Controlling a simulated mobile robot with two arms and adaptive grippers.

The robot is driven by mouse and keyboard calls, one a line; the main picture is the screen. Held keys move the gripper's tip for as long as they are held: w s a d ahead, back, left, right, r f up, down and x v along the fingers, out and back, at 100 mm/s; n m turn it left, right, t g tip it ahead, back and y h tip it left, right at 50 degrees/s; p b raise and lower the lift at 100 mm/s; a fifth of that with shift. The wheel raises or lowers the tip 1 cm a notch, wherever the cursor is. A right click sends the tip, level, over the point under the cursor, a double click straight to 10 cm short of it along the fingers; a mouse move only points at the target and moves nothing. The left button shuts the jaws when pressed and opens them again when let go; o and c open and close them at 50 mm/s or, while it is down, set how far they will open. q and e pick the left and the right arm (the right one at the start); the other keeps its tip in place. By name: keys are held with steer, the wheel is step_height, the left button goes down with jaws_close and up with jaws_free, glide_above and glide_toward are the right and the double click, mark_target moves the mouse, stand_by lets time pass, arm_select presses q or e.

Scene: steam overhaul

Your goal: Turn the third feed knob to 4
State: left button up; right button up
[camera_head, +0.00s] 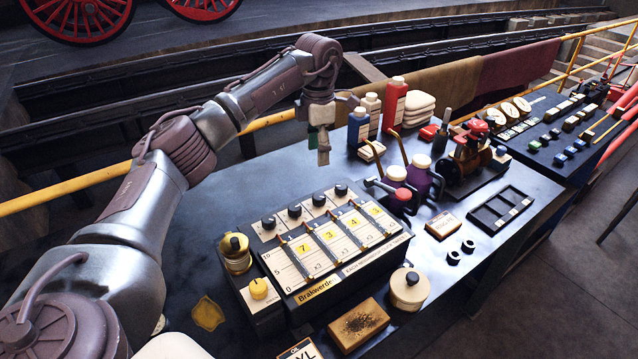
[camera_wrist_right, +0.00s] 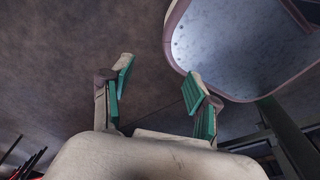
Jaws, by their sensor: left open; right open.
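The feed panel (camera_head: 345,250) is a sloped black box on the dark table, with a yellow tag reading "Brakwerdr". A row of black knobs runs along its back; counting from the left, the third feed knob (camera_head: 318,199) stands above a column with a yellow tag that looks like 4. The columns have scales and brass-coloured pointers; the knob's own setting is too small to read. My left gripper (camera_head: 323,158) hangs downward behind and above the panel, apart from the knobs, open and empty. My right gripper (camera_wrist_right: 157,85) is open and empty in the right wrist view, over bare floor.
A yellow rail (camera_head: 70,187) runs along the back.

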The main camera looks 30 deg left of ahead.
mark_target(318, 196)
arm_select(q)
steer(key=f, duration=0.1)
steer(key=s+f+p, duration=0.1)
steer(key=f, duration=0.1)
steer(key=f+p, duration=0.1)
steer(key=f, duration=0.1)
steer(key=shift+s+d, duration=0.2)
steer(key=shift+d, duration=0.2)
steer(key=f, duration=0.2)
steer(key=f+p, duration=0.1)
steer(key=f, duration=0.1)
steer(key=shift+w+a, duration=0.1)
steer(key=shift+w, duration=0.15)
step_height(318, 196, down, 2)
steer(key=shift+f+p, duration=0.25)
steer(key=shift+p, duration=0.05)
steer(key=shift+f, duration=0.7)
steer(key=shift+c, duration=0.3)
jaws_close()
arm_select(e)
steer(key=s+r, duration=0.1)
steer(key=s+d+r, duration=0.1)
steer(key=s+r, duration=0.1)
steer(key=shift+s+d+r, duration=0.3)
steer(key=shift+d+r, duration=0.05)
